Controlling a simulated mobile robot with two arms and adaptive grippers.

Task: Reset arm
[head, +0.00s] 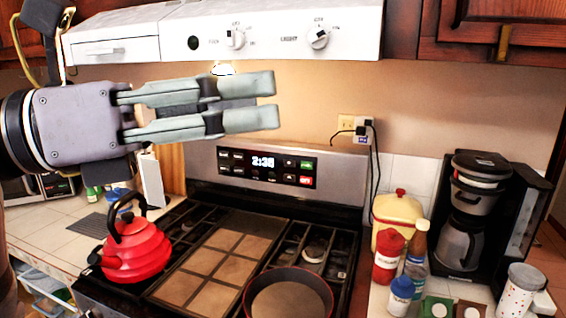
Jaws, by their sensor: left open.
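My left gripper (272,101) reaches in from the left, high above the stove and in front of the range hood's lower edge. Its two grey-green fingers point right with a narrow gap between them. It is open and holds nothing. My right gripper is not in the head view.
Below are the stove (190,293), a red kettle (137,250) and a pan (290,297). The white range hood (280,32) is close above the gripper. On the right counter stand a yellow canister (397,213), several bottles and a black coffee maker (467,225).

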